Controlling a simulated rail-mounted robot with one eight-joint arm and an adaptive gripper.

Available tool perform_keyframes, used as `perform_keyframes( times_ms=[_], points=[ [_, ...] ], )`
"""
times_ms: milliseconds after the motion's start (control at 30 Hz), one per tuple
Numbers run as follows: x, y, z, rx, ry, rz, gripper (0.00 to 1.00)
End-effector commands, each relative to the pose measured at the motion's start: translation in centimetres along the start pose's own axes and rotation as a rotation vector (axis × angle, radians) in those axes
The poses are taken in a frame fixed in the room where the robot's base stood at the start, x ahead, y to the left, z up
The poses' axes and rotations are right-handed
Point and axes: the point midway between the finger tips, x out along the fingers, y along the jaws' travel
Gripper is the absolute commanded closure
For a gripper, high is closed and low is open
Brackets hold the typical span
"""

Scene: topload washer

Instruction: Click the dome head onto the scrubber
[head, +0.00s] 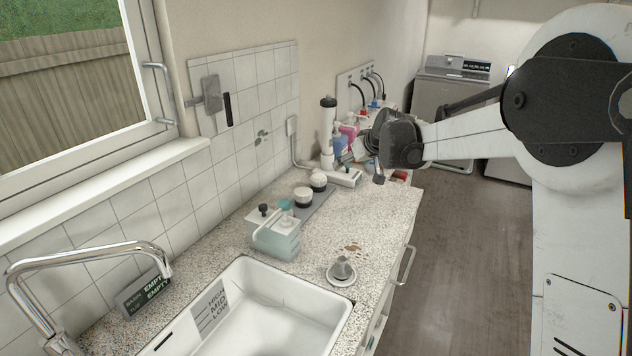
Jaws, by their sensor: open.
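Two small white round-topped heads with dark bases, a nearer one (303,196) and a farther one (318,180), sit on a grey tray (321,203) along the back of the counter. I cannot tell for sure which is the dome head. A tall white cylinder with a black top (328,130), perhaps the scrubber, stands upright behind the tray, by a white base (346,179). My gripper (370,160) is open over the far part of the counter, to the right of the cylinder. It partly hides the items behind it. I see nothing held in it.
A pale green caddy (276,237) stands nearer, by the white sink (270,325) and chrome tap (90,255). A grey cone on a round base (341,271) sits by the sink. Coloured bottles (350,130) crowd the far end. Speckled counter (385,215) is clear at right.

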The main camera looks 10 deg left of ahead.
Motion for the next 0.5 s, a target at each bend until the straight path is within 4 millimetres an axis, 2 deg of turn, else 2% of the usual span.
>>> perform_keyframes(
  times_ms=[33,200,300,500],
  points=[
    [2.0,-0.1,-0.3,-0.009,0.006,-0.009,0.31],
    [6.8,-0.3,-0.8,-0.041,0.024,-0.033,0.31],
    [8.6,-0.5,-0.8,-0.051,0.031,-0.042,0.31],
    [10.2,-0.6,-0.9,-0.059,0.035,-0.047,0.31]
  ],
)
